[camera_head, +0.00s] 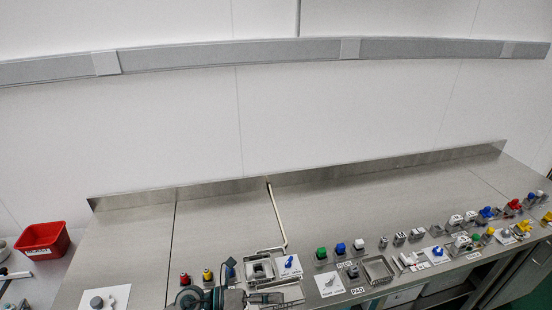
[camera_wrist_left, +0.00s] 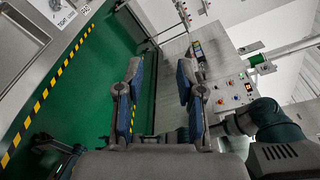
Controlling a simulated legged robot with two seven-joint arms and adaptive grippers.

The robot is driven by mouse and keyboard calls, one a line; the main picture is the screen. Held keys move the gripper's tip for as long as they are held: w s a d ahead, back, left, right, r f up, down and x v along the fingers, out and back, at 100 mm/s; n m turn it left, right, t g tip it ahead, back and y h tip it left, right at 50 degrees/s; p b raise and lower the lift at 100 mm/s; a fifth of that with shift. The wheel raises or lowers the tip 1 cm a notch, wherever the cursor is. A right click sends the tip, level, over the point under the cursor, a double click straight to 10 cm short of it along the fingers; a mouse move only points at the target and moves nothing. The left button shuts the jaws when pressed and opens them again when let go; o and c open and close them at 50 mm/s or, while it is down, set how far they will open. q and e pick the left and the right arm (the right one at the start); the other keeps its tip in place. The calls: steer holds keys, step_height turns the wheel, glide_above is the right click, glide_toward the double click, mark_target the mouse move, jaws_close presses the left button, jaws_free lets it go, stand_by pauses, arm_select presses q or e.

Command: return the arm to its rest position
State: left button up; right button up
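My left gripper (camera_head: 230,272) shows at the bottom edge of the head view, beside the front of the steel counter (camera_head: 330,215). Only part of it and its dark arm show there. In the left wrist view both of its blue-edged fingers (camera_wrist_left: 161,75) stand wide apart with nothing between them. Green floor and the side of a grey panel lie beyond the fingers. My right gripper is in neither view.
Coloured buttons and switches line the counter front. A small metal fixture (camera_head: 262,270) sits just right of my gripper, and a shallow tray (camera_head: 378,270) further right. A red bin (camera_head: 43,240) stands far left. The counter's back is largely clear.

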arm_select(q)
steer(key=w+a+r+n+t+y, duration=0.1)
steer(key=w+a+r+n+t, duration=0.15)
steer(key=n+t, duration=0.65)
steer(key=w+a+r+n+t+y, duration=0.1)
steer(key=a+r+n+t+y, duration=0.2)
steer(key=n+t, duration=0.55)
steer(key=s+a+f+n+g+y, duration=0.2)
steer(key=a+f+n+g+y, duration=0.2)
steer(key=a+f+n+y, duration=1.05)
steer(key=s+f+n+g+h, duration=0.1)
steer(key=s+f+n+g, duration=0.4)
steer(key=s+f, duration=0.55)
steer(key=s+f+n+g+h, duration=0.1)
steer(key=s+f+n+g, duration=0.1)
steer(key=s+f+g, duration=0.8)
steer(key=s+f+t, duration=0.1)
steer(key=s+f, duration=0.1)
steer(key=f, duration=0.9)
steer(key=s+f+t, duration=0.1)
steer(key=s+f, duration=0.1)
steer(key=f, duration=0.9)
steer(key=s+a+f+g, duration=0.1)
steer(key=s+a+f, duration=0.1)
steer(key=s+f, duration=1.5)
steer(key=shift+s+a, duration=0.2)
steer(key=shift+a, duration=0.2)
